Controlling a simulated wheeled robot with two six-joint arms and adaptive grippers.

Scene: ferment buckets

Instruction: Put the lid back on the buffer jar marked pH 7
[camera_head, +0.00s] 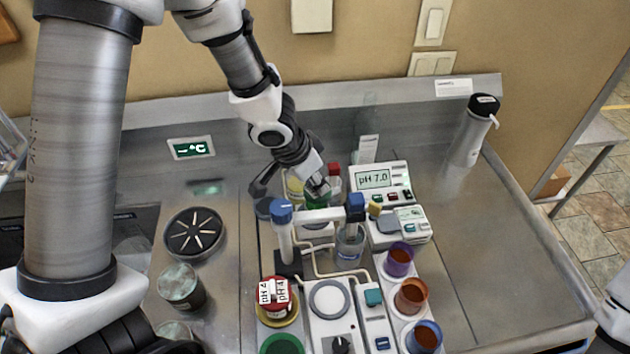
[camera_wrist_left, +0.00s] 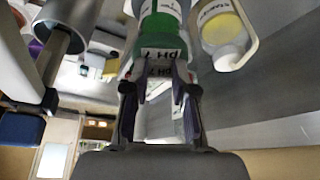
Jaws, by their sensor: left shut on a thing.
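The green buffer jar (camera_head: 317,201) stands at the back of the bench's middle, partly hidden by my left gripper (camera_head: 318,186). In the left wrist view the green jar (camera_wrist_left: 166,32) carries a white pH 7 label. Lid and jar look very close together; I cannot tell whether the lid is seated. My right gripper is out of view.
Coloured cups (camera_head: 398,262) stand at right. The far right bench is mostly clear.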

